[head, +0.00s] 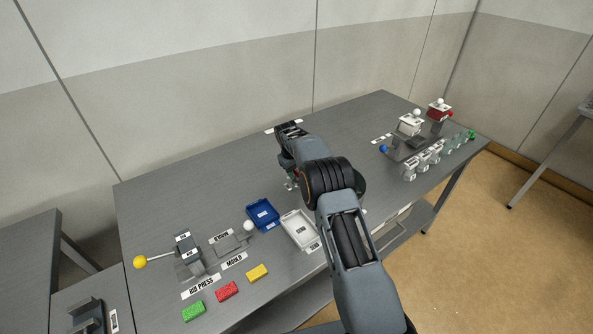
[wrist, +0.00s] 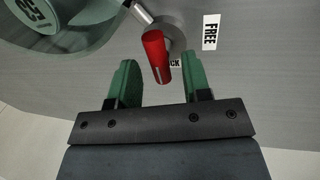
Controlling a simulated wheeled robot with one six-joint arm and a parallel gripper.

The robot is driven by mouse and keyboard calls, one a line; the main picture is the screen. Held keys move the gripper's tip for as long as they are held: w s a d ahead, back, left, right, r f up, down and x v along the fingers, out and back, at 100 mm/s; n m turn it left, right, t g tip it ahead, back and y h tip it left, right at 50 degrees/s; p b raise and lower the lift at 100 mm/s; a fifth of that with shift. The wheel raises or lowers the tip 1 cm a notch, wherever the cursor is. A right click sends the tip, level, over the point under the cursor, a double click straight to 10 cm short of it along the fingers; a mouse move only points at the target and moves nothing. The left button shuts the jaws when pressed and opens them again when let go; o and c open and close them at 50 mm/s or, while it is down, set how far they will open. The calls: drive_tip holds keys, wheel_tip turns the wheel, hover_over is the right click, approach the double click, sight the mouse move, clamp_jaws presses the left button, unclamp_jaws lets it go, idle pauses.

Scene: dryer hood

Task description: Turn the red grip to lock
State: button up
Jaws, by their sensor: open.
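The red grip (wrist: 156,58) shows in the wrist view on the end of a metal rod, just ahead of my gripper and between the lines of its fingers. My gripper (wrist: 160,80) is open, its two green fingers apart and apparently not touching the grip. A label reading FREE (wrist: 211,32) lies to the right of the grip. A second label (wrist: 175,64), partly hidden behind the grip, shows the letters CK. In the head view my gripper (head: 290,178) is over the middle of the table, and my arm hides most of that spot.
A green-grey round body (wrist: 50,20) is close at the upper left in the wrist view. In the head view, a blue tray (head: 262,222) and a white tray (head: 312,240) lie nearer on the grey table (head: 160,205). Small fixtures (head: 410,124) stand at the right end.

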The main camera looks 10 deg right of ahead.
wheel_tip(320, 180, up, 14)
drive_tip(key=a, duration=0.2)
drive_tip(key=shift+s+a+f, duration=0.25)
drive_tip(key=shift+s, duration=0.2)
drive_tip(key=s+f+m, duration=0.1)
drive_tip(key=s+f, duration=0.4)
drive_tip(key=s+d+r+m+t, duration=0.1)
drive_tip(key=s+r, duration=0.1)
drive_tip(key=s, duration=0.8)
drive_tip(key=s+d+r+m+t+y, duration=0.1)
drive_tip(key=s+r, duration=0.2)
drive_tip(key=s, duration=0.8)
drive_tip(key=s+d+r+m+t+y, duration=0.1)
drive_tip(key=s+r, duration=0.2)
drive_tip(key=s, duration=0.8)
drive_tip(key=shift+s, duration=0.2)
